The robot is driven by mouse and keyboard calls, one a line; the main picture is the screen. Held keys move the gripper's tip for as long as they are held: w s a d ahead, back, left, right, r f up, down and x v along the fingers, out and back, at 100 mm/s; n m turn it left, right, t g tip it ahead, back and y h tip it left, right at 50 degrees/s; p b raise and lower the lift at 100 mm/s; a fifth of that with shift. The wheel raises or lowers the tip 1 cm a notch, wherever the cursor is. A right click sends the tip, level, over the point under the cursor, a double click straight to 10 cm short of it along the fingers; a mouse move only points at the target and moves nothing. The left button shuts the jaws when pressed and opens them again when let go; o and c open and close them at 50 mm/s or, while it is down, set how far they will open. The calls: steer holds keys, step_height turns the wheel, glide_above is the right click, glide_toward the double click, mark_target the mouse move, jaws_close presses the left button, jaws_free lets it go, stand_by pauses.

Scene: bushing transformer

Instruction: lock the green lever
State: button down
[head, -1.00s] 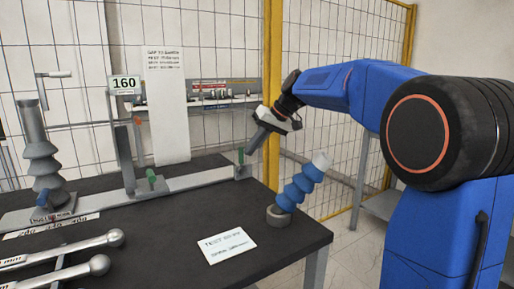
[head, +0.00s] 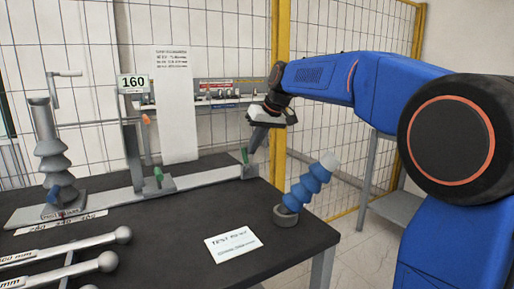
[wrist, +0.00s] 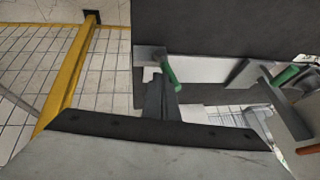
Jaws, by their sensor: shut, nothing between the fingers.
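A green lever (head: 245,156) stands at the right end of the long grey rail on the dark table. In the wrist view this lever (wrist: 168,71) is just by my fingertips, tilted across them. My gripper (head: 252,150) reaches down from the right with its fingers beside the lever; in the wrist view my gripper (wrist: 161,82) is shut and holds nothing. Whether it touches the lever I cannot tell. A second green lever (head: 158,174) sits farther left on the rail, at the base of an upright; it also shows in the wrist view (wrist: 285,76).
A blue ribbed bushing (head: 307,187) leans in a grey ring near the table's right edge. A white card (head: 233,245) lies in front of it. A grey bushing (head: 50,150) stands at the rail's left end. Grey rods (head: 80,248) lie front left. A yellow-framed mesh fence stands behind.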

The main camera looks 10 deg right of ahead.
mark_target(244, 151)
steer(key=a+h, duration=0.1)
steer(key=s+a+h, duration=0.1)
steer(key=a+h, duration=0.1)
steer(key=shift+n+t, duration=0.4)
steer(key=shift+s+a+f+n+t+h, duration=0.25)
steer(key=shift+a+f+h, duration=0.3)
steer(key=shift+a+h, duration=0.25)
steer(key=shift+s+a+f+n+t+h, duration=0.25)
steer(key=shift+a+f+h, duration=0.25)
steer(key=shift+a+h, duration=0.3)
steer(key=shift+s+a+f+n+t+h, duration=0.2)
steer(key=shift+a+f+t+h, duration=0.1)
steer(key=shift+a+f+h, duration=0.35)
steer(key=shift+a+f, duration=0.15)
steer(key=shift+a, duration=0.15)
steer(key=d+r+v, duration=0.1)
steer(key=v, duration=1.1)
steer(key=shift+w+r, duration=0.2)
steer(key=shift+r, duration=0.05)
steer(key=shift+a, duration=0.15)
